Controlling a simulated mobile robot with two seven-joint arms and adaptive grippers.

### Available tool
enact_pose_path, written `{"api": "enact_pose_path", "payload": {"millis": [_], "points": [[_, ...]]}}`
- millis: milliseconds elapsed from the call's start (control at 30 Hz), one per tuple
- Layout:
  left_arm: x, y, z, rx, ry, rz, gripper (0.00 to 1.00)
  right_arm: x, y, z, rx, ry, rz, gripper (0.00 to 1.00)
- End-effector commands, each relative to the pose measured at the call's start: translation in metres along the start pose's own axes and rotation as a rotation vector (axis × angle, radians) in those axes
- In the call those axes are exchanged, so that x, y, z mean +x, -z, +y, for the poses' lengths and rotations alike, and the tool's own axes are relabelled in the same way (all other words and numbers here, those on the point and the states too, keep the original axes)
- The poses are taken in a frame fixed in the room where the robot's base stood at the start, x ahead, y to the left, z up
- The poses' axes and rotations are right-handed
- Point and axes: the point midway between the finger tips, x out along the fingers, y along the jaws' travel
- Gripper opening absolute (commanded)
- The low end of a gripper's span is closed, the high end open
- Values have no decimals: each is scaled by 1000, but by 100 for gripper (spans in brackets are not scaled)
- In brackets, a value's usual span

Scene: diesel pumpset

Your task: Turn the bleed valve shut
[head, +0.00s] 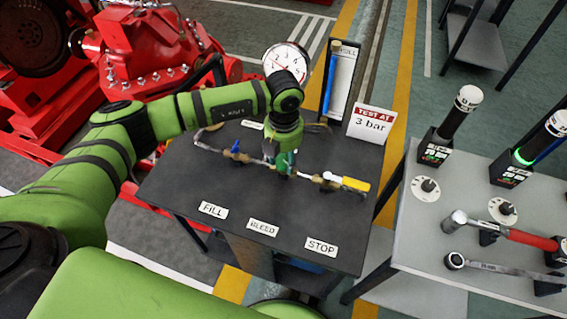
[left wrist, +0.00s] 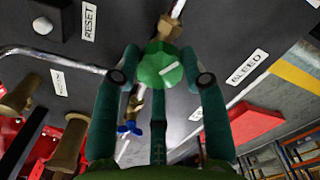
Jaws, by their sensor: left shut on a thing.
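The bleed valve has a round green knob (left wrist: 160,66) with a pale mark on its face. In the head view the knob (head: 283,163) sits mid-pipe on the dark bench, behind the BLEED label (head: 263,227). My left gripper (head: 284,153) reaches down over it from above. In the left wrist view the fingers of my left gripper (left wrist: 162,78) are on either side of the knob, shut on it. The gripper partly hides the valve in the head view. My right gripper is not in view.
A blue-handled valve (head: 235,147) is to the left on the pipe, a yellow-handled one (head: 355,184) to the right. A pressure gauge (head: 286,62) and a "3 bar" sign (head: 370,124) stand behind. A grey tool table (head: 420,262) is at right.

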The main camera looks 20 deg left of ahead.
Motion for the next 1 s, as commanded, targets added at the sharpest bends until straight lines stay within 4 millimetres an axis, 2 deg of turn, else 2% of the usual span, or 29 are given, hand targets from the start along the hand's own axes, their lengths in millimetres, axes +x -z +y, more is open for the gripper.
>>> {"api": "enact_pose_path", "payload": {"millis": [33,600,1000], "points": [[6,-1,0,46,-2,-4,10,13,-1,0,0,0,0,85],[6,-1,0,586,-2,-3,10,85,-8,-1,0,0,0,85],[4,0,-1,908,-1,-2,10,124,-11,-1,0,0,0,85]]}}
